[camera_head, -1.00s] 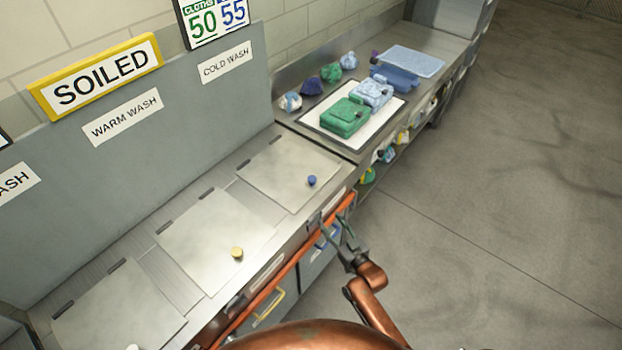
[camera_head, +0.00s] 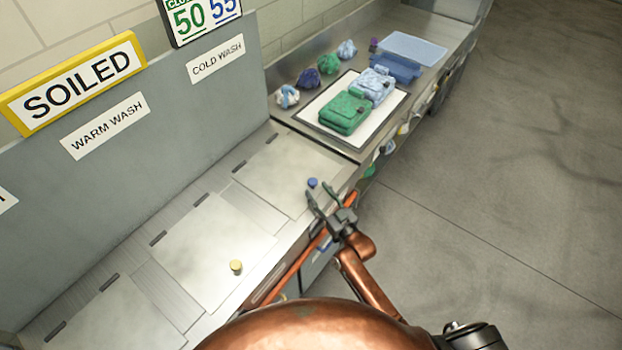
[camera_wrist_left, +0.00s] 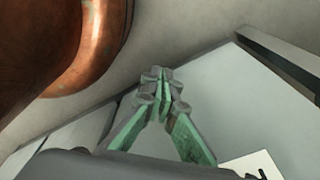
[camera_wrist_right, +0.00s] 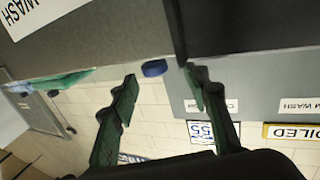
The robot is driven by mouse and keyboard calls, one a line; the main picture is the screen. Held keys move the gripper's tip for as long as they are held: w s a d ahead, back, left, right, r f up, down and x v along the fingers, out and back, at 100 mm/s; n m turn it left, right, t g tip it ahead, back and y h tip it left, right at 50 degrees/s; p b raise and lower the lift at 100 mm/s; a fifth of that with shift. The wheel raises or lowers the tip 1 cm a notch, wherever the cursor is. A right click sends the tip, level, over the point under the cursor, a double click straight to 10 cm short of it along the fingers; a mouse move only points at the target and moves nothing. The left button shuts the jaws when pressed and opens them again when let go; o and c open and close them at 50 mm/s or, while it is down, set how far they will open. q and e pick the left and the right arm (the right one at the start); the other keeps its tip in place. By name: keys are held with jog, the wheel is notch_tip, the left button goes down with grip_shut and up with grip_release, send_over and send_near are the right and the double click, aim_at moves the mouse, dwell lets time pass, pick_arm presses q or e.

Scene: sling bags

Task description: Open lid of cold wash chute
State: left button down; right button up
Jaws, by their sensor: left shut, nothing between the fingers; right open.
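The cold wash lid (camera_head: 287,172) is a flat metal plate lying shut in the counter below the COLD WASH label (camera_head: 216,60). Its blue knob (camera_head: 313,183) stands near its front edge. My right gripper (camera_head: 321,190) is open and empty close to the knob, at the counter's front edge. In the right wrist view the blue knob (camera_wrist_right: 154,68) shows beyond and between the open fingertips (camera_wrist_right: 160,75), apart from them as far as I can tell. My left gripper (camera_wrist_left: 163,75) is shut and empty in the left wrist view; it is not visible in the head view.
The warm wash lid (camera_head: 213,250) with a yellow knob (camera_head: 236,267) lies shut to the left. An orange rail (camera_head: 290,277) runs along the counter front. Green (camera_head: 345,112) and light blue bags (camera_head: 375,84) lie on a white board behind. The floor at right is clear.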

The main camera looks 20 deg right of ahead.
aim_at(315, 185)
jog(key=x, duration=0.4)
jog(key=shift+w+d, duration=0.3)
jog(key=shift+w, duration=0.15)
jog(key=shift+w+a, duration=0.1)
jog(key=shift+w, duration=0.2)
jog(key=c, duration=0.7)
pick_arm(q)
jog(key=shift+s+a, duration=0.1)
jog(key=shift+s, duration=0.5)
pick_arm(e)
grip_shut()
